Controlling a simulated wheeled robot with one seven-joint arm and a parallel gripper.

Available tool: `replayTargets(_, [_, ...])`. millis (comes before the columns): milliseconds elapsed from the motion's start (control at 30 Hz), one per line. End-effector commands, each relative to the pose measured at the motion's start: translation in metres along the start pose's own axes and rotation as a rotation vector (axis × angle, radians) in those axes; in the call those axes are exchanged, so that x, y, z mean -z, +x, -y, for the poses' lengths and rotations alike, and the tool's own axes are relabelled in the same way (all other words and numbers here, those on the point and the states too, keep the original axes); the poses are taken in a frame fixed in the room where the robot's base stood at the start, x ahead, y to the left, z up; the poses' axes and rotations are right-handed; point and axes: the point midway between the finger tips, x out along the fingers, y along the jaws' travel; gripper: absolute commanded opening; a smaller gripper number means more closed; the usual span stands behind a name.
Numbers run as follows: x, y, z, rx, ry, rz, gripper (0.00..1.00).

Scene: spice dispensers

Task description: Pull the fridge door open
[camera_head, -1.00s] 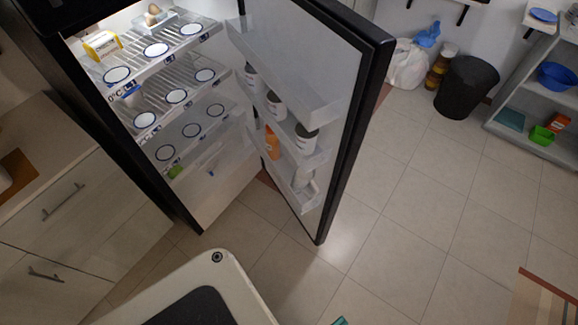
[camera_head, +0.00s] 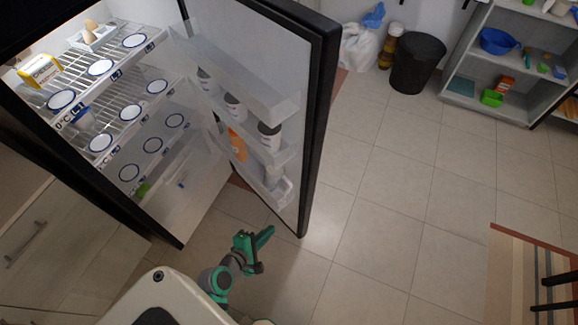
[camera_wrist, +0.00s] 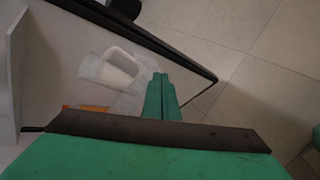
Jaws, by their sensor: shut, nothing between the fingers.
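The fridge (camera_head: 165,215) stands at the left with its lit inside in plain view. Its dark-edged door (camera_head: 318,130) stands wide open, swung out to the right, its inner side facing the fridge's inside. My gripper (camera_head: 268,236) is low, in front of the opening and near the door's lower corner, with no visible hold on the door. In the wrist view its green fingers (camera_wrist: 161,98) are together and empty, pointing toward the door's inner side (camera_wrist: 75,50). The door's outer handle is hidden.
Door bins hold several bottles and a white jug (camera_wrist: 112,72). Fridge shelves hold round plates, a yellow box (camera_head: 40,70) and eggs. Drawers (camera_head: 40,225) stand at left. A black bin (camera_head: 417,65) and grey shelf unit (camera_head: 500,90) stand at back.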

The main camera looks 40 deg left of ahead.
Motion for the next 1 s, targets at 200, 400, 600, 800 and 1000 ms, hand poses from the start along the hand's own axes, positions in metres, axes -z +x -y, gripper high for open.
replayTargets(200, [0.013,0.006,-0.075,-0.079,-0.594,0.248,0.00])
replayTargets(400, [0.011,-0.014,-0.131,-0.118,-0.920,0.503,0.00])
replayTargets(600, [0.009,-0.028,-0.153,-0.125,-1.030,0.626,0.00])
replayTargets(800, [0.000,-0.014,-0.161,-0.121,-1.038,0.639,0.00])
replayTargets(1000, [-0.017,0.016,-0.175,-0.121,-1.036,0.638,0.00])
